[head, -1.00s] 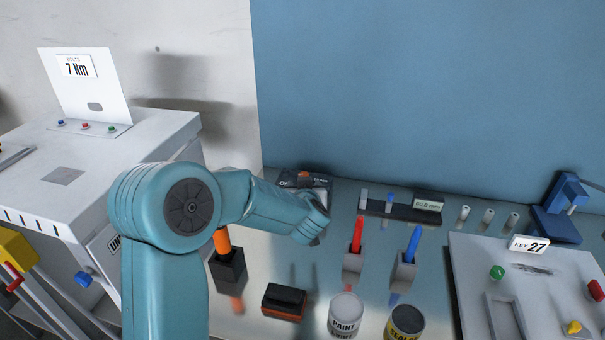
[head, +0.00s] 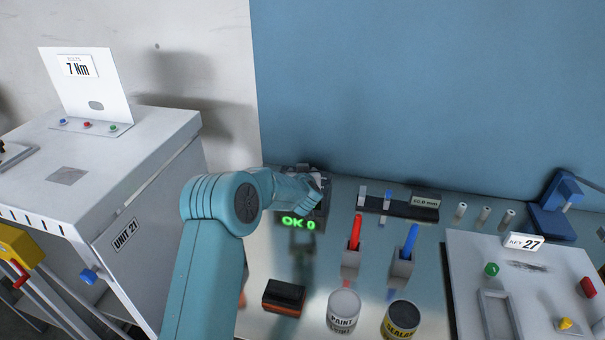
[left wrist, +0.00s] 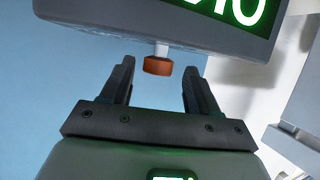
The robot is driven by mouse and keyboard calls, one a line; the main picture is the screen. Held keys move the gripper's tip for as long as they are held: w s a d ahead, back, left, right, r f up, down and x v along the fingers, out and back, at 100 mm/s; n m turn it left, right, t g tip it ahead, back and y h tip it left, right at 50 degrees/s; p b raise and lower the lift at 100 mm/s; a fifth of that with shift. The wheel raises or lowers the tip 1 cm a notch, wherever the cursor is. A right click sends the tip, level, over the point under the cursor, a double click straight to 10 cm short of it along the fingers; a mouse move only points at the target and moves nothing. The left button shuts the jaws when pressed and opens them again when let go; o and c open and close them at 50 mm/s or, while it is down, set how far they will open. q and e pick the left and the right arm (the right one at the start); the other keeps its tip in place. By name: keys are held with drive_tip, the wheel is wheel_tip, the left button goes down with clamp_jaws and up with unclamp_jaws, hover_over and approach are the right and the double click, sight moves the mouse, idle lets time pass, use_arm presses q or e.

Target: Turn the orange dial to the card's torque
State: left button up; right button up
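The card (head: 77,66) reads 7 Nm and stands on the white panel of the cabinet at the left of the head view. A dark device (head: 318,215) stands at the back of the bench with a green readout (head: 298,223), which looks like "OK 0". My left gripper (head: 320,182) is at this device and partly hides it. In the left wrist view the orange dial (left wrist: 158,66) sits on a short pale shaft under the grey housing (left wrist: 150,27). My left gripper (left wrist: 157,80) is open, its fingertips on either side of the dial with gaps showing. My right gripper is out of view.
A black-and-orange block (head: 284,296), a paint can (head: 343,312) and a sealant can (head: 400,320) stand nearer on the bench. Red (head: 354,232) and blue (head: 411,241) tools stand in holders to the right. A grey board with a KEY 27 tag (head: 524,242) is far right.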

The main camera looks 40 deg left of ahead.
use_arm(q)
drive_tip(key=shift+w+d+f, duration=0.1)
drive_tip(key=shift+w, duration=0.1)
drive_tip(key=c, duration=1)
drive_tip(key=shift+p, duration=0.55)
drive_tip(key=n+g+p, duration=0.1)
drive_tip(key=y+p, duration=0.1)
drive_tip(key=n+g+p, duration=0.1)
drive_tip(key=p, duration=0.1)
drive_tip(key=shift+w+d+r+n+g+y, duration=0.2)
drive_tip(key=shift+r+n+g+y, duration=0.1)
drive_tip(key=shift+y, duration=0.1)
drive_tip(key=shift+f+n+g+y+p, duration=0.1)
drive_tip(key=shift+n+g+y+p, duration=0.2)
drive_tip(key=shift+n+g+p, duration=0.1)
drive_tip(key=shift+w+f+n+g+y, duration=0.15)
drive_tip(key=shift+n+g+y, duration=0.25)
drive_tip(key=shift+n+g, duration=0.4)
drive_tip(key=shift+f+n+g, duration=0.2)
drive_tip(key=shift+n+g, duration=0.4)
drive_tip(key=shift+g, duration=0.1)
drive_tip(key=shift+w+n+g+y+b, duration=0.1)
drive_tip(key=shift+n+g+y+b, duration=0.3)
drive_tip(key=shift+n+g+b, duration=0.45)
drive_tip(key=shift+r, duration=0.15)
